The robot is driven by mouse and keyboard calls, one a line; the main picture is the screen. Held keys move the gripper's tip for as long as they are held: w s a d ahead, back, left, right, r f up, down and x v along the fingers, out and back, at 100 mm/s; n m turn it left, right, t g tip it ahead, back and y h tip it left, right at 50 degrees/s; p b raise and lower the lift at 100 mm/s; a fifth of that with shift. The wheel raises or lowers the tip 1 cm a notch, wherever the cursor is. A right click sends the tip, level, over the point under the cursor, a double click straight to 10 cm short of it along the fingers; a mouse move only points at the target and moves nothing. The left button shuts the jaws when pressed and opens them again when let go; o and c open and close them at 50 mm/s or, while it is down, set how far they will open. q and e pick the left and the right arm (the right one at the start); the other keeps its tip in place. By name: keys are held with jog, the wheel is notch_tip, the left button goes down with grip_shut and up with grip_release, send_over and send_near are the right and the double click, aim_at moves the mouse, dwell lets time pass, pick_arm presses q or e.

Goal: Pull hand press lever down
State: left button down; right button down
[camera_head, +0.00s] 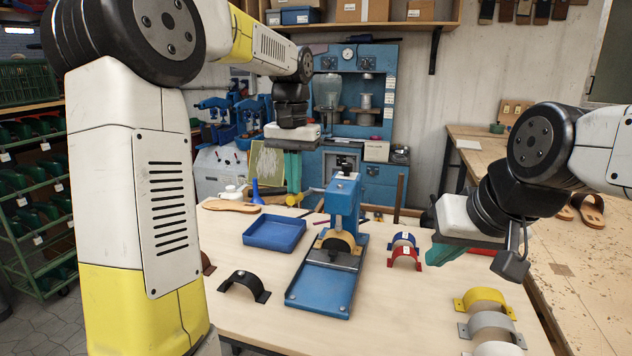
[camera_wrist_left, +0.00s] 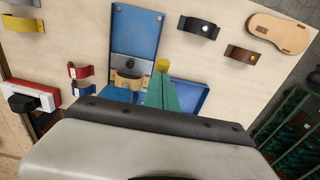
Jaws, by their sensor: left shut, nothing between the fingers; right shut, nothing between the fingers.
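The blue hand press (camera_head: 342,203) stands upright on the table, with a flat blue base plate (camera_head: 320,288) in front and a tan strap piece (camera_head: 340,240) under its head. A yellow knob (camera_head: 293,200), seemingly the lever's end, shows left of the press. It also shows in the left wrist view (camera_wrist_left: 161,65). My left gripper (camera_head: 293,188) points down with its green fingers shut and empty, its tips right by the knob; I cannot tell whether they touch. The lever's shaft is mostly hidden. My right gripper (camera_head: 445,254) is shut and empty, right of the press.
A blue tray (camera_head: 275,233) lies left of the press. A black strap (camera_head: 244,286) lies front left. Red (camera_head: 405,256) and blue (camera_head: 404,240) straps lie right of the press; yellow (camera_head: 484,300) and grey (camera_head: 490,325) ones lie front right. A sandal sole (camera_head: 232,206) lies back left.

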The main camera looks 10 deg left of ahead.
aim_at(294, 197)
pick_arm(q)
jog(key=shift+s+f, duration=0.15)
jog(key=shift+f, duration=1.95)
jog(key=shift+r, duration=0.15)
jog(key=w+r, duration=0.3)
jog(key=r, duration=0.9)
jog(key=shift+w+d, duration=0.15)
jog(key=shift+d, duration=0.15)
